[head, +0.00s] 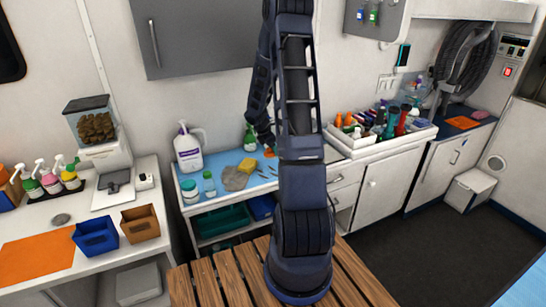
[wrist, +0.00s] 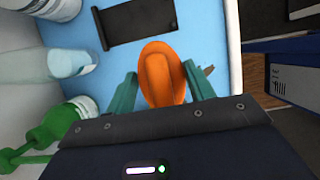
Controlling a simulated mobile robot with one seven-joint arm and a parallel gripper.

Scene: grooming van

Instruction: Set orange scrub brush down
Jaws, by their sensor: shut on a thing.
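The orange scrub brush (wrist: 162,72) is between the two teal fingers of my gripper (wrist: 160,78) in the wrist view. The gripper is shut on it, with a finger against each side. A light blue surface (wrist: 205,22) lies beyond the brush; I cannot tell whether the brush touches it. In the head view, a bit of orange (head: 269,152) shows beside my arm above the blue-topped counter (head: 225,200). My arm hides most of the gripper and brush there.
A dark flat item (wrist: 135,22) lies on the blue surface. A green bottle (wrist: 62,122) and pale bottles (wrist: 45,65) stand close at left. The counter also holds a white jug (head: 188,150), a grey cloth (head: 235,179), a yellow sponge (head: 247,165) and small jars (head: 190,191).

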